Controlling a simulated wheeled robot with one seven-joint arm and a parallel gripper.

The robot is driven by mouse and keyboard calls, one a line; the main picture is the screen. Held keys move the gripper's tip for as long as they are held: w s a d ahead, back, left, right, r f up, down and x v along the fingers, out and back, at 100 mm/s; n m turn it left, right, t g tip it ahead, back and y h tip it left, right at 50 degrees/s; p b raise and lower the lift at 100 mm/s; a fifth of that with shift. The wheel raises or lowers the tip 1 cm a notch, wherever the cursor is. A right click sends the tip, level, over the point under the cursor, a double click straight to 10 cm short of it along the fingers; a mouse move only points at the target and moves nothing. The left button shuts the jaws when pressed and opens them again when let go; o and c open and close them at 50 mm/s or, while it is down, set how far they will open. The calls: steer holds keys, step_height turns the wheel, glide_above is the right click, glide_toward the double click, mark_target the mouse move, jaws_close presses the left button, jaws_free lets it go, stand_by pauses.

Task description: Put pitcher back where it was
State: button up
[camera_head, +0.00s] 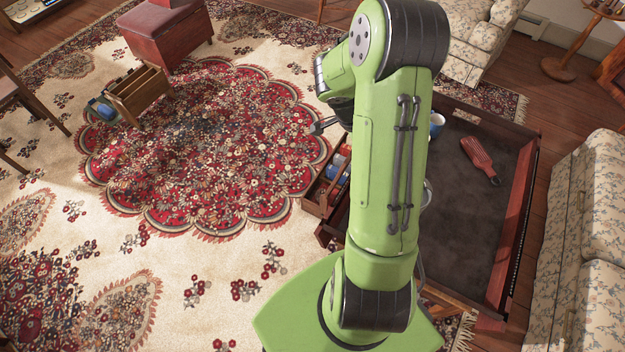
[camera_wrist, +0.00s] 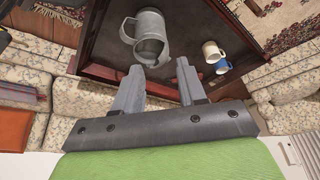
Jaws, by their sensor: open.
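The grey metal pitcher (camera_wrist: 150,24) is on the dark tabletop in the wrist view, with its handle to the left and its opening toward my gripper. My gripper (camera_wrist: 158,70) is open and empty, its two fingers apart just below the pitcher in that picture. I cannot tell whether the fingertips touch it. In the head view my green arm hides most of the pitcher; a small grey curved edge (camera_head: 427,193) beside the arm may be part of it.
A blue mug (camera_head: 437,121) and a red paddle-like object (camera_head: 480,158) are on the dark table (camera_head: 455,240). The wrist view also shows a white mug (camera_wrist: 212,51). A floral sofa (camera_head: 590,220) stands close to the right. Open rug lies left, with a wooden caddy (camera_head: 140,92).

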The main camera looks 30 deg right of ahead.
steer(key=s+a+r+n+t, duration=0.2)
steer(key=a+r+n+t, duration=0.2)
steer(key=a+r+n, duration=0.8)
steer(key=s+a+r+n+t+y, duration=0.2)
steer(key=s+a+r+n, duration=0.6)
steer(key=a, duration=0.4)
steer(key=s+n+y, duration=0.1)
steer(key=s, duration=0.1)
steer(key=shift+s+r+t+y, duration=0.2)
steer(key=shift+s+t+y, duration=0.1)
steer(key=shift+s+y, duration=0.1)
steer(key=shift+d, duration=0.1)
step_height(320, 180, up, 7)
steer(key=p, duration=0.7)
steer(key=shift+r, duration=0.1)
